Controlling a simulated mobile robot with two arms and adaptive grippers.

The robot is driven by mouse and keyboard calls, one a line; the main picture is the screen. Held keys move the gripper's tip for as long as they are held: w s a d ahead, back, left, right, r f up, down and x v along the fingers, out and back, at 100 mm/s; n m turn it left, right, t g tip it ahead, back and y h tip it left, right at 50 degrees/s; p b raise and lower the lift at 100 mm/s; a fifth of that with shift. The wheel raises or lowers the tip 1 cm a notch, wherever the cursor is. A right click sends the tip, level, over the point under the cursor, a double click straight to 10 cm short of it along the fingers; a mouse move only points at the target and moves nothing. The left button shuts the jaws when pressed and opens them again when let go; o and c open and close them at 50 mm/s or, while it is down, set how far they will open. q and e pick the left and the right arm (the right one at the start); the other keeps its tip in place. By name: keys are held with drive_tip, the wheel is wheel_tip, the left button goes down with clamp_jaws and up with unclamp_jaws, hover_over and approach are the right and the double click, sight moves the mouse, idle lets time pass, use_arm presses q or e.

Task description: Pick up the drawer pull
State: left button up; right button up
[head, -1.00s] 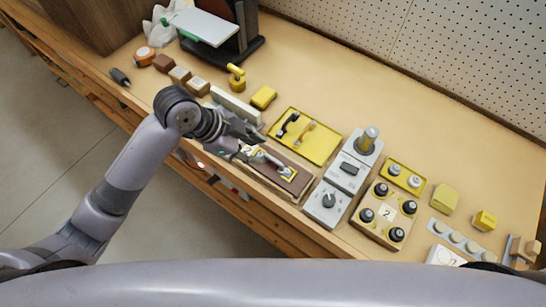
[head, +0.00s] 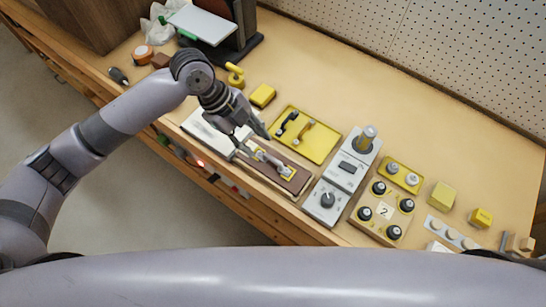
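Several handle-like pulls show. A black one (head: 288,122) and a tan one (head: 305,132) lie in a yellow tray (head: 325,152). A pale grey one (head: 272,161) is on a brown board (head: 296,182) at the bench's front, left of the tray. I cannot tell which is meant as the drawer pull. My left gripper (head: 252,141) points down at the left end of the brown board, beside the grey pull. Its fingers look apart, with nothing visible between them. The gripper hides part of the board. My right gripper is out of view.
Right of the brown board stand a grey panel with a knob (head: 327,200) and a board with several black knobs (head: 385,211). A yellow block (head: 263,95) and a yellow hook (head: 235,75) lie behind my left arm.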

sight(270, 158)
use_arm(q)
drive_tip(key=x, duration=0.3)
drive_tip(key=p+x, duration=0.1)
drive_tip(key=x, duration=0.1)
drive_tip(key=p+x, duration=0.1)
drive_tip(key=x, duration=0.1)
drive_tip(key=shift+s+d+f, duration=0.1)
drive_tip(key=shift+d+f, duration=0.15)
drive_tip(key=shift+d, duration=0.15)
drive_tip(key=shift+f, duration=0.25)
drive_tip(key=shift+c, duration=0.4)
clamp_jaws()
